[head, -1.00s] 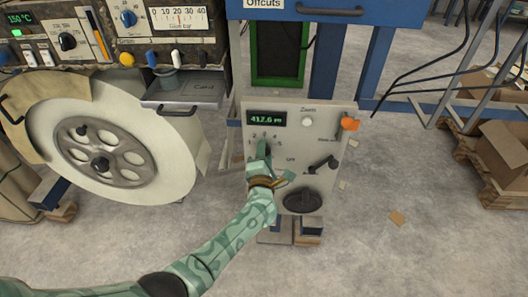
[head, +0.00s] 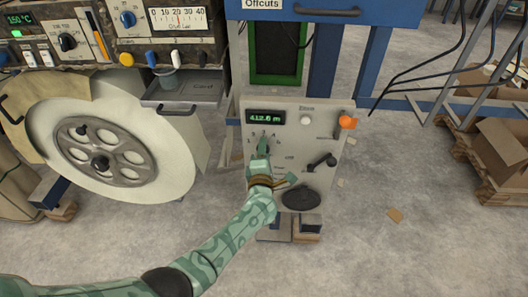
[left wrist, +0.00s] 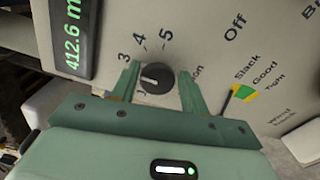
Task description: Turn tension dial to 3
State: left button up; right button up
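The tension dial (left wrist: 155,78) is a round black knob with a white pointer mark, in the left wrist view. Its mark points left in that view, below the printed 3, toward my finger; 4 and 5 show above, and lower numbers are mostly hidden. My left gripper (left wrist: 160,82) has one finger on each side of the knob, with small gaps visible, so it is open around it. In the head view, the left gripper (head: 262,150) is at the grey control panel (head: 331,150) and covers the dial. The right gripper is not in view.
The panel has a green display (head: 265,117) reading 412.6 m, an orange knob (head: 347,122), a black lever (head: 321,162) and a dark oval knob (head: 300,199). A yellow-green Slack/Good/Tight gauge (left wrist: 241,93) sits beside the fingers. A large white roll (head: 150,150) stands left.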

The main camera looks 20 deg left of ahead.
pick_arm(q)
jog(key=shift+o, duration=0.5)
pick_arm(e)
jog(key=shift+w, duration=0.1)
pick_arm(q)
jog(key=p+v, duration=0.5)
jog(key=v, duration=1.1)
jog(key=shift+s+p, duration=0.15)
jog(key=shift+p, duration=0.25)
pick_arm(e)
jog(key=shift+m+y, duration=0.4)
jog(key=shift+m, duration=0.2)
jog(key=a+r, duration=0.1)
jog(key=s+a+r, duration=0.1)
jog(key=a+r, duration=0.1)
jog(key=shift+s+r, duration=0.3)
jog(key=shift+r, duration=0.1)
pick_arm(q)
jog(key=shift+d, duration=0.1)
